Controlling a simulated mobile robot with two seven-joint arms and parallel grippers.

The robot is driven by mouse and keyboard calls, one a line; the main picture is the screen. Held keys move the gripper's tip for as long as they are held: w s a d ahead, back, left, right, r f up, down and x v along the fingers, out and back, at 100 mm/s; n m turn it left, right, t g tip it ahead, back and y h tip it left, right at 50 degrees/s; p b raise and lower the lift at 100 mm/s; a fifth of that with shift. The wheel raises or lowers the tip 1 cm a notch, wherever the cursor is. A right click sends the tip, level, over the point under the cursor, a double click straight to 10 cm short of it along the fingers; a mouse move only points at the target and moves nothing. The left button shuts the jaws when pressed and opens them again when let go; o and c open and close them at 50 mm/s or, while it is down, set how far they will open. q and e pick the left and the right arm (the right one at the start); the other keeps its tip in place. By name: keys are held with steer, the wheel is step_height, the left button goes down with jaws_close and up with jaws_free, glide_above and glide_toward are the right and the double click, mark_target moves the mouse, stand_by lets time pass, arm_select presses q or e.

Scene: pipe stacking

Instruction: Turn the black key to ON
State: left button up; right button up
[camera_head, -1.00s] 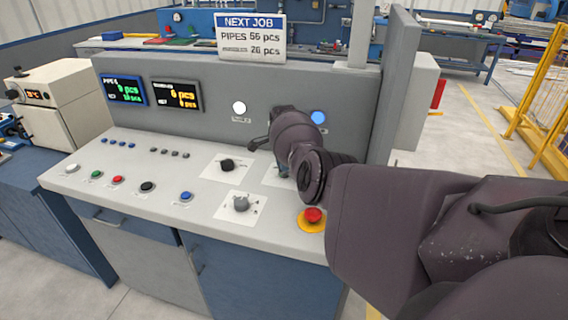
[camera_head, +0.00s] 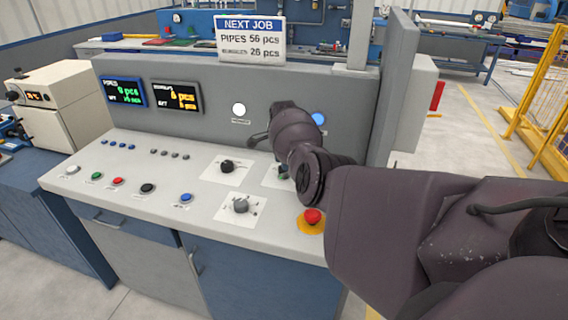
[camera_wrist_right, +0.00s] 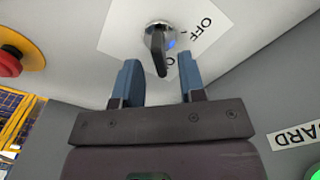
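The black key (camera_wrist_right: 157,50) sits in a round silver lock on a white plate (camera_wrist_right: 120,30) in the right wrist view. Its dark handle points down the picture, towards my gripper. "OFF" is printed to its right, and part of another label shows below it. My right gripper (camera_wrist_right: 158,68) is open, with one blue finger on each side of the key's lower end. I cannot tell whether a finger touches it. In the head view my right wrist hides the key and gripper; only part of the plate (camera_head: 270,181) shows. My left gripper is not in view.
A red emergency button (camera_head: 313,216) on a yellow base stands close to the key plate. A black knob (camera_head: 227,166) and a grey knob (camera_head: 241,204) are to the left. The panel's upright back wall (camera_head: 220,110) rises behind, with a sign on top.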

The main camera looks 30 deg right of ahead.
step_height(320, 180, up, 9)
steer(key=shift+p, duration=0.4)
stand_by(0.4)
